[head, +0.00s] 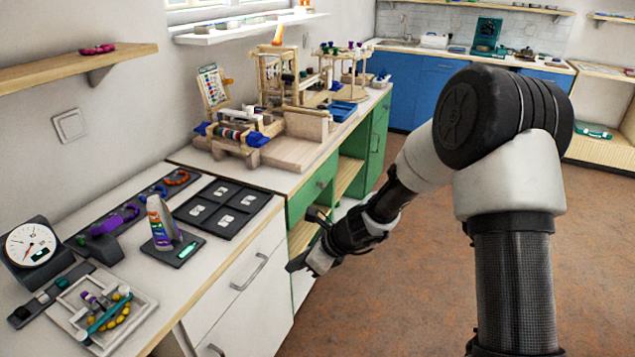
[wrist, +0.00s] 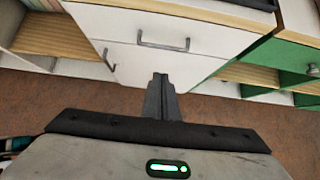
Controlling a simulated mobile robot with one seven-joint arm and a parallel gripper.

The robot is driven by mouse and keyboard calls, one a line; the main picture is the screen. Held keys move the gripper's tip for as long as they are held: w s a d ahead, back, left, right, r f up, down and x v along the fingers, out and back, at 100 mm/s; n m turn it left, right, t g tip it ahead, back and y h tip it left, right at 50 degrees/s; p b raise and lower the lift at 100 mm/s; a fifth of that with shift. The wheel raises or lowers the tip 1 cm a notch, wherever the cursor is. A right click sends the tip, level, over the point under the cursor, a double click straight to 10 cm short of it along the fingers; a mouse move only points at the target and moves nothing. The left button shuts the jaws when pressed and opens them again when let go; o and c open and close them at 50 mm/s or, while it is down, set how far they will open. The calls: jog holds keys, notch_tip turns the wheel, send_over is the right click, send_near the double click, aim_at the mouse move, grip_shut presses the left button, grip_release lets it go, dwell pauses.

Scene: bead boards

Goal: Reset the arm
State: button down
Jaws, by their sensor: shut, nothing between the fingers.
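My arm reaches forward from the right side of the head view. My gripper (head: 301,262) hangs in front of the white drawers (head: 237,284), below the worktop's height. In the wrist view my gripper (wrist: 160,82) is shut, with its fingers together and nothing between them. The fingers point toward the white drawer front (wrist: 170,45) and its grey handle. I cannot tell exactly how far the tips are from the drawer front.
The worktop holds a dial scale (head: 31,247), a black compartment tray (head: 222,206), a bead tray (head: 100,314) and a tube (head: 163,222). A wooden bead rig (head: 285,120) stands further back. Green cabinets (head: 312,190) adjoin the drawers. The brown floor (head: 420,290) is clear.

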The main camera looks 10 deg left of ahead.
jog(key=s+d+r+n+h, duration=0.1)
jog(key=s+d+r+n, duration=0.25)
jog(key=r, duration=0.25)
jog(key=s+d+r+n, duration=0.2)
jog(key=r+n, duration=0.2)
jog(key=r, duration=0.2)
jog(key=s+d+r+n+h, duration=0.1)
jog(key=s+d+r+n, duration=0.1)
jog(key=d+r+n, duration=0.3)
jog(key=s+d+r+n+t+h+p, duration=0.1)
jog(key=s+d+r+n+t+h, duration=0.15)
jog(key=s+d+r+n, duration=0.4)
jog(key=s+d+r+n+t+h, duration=0.1)
jog(key=s+d+r+n+h, duration=0.25)
jog(key=s+d, duration=0.6)
notch_tip(320, 180, up, 18)
jog(key=s+a+p, duration=0.1)
jog(key=p, duration=1.6)
jog(key=shift+a+f+g, duration=0.2)
jog(key=shift+a+g, duration=0.05)
jog(key=shift+g, duration=0.1)
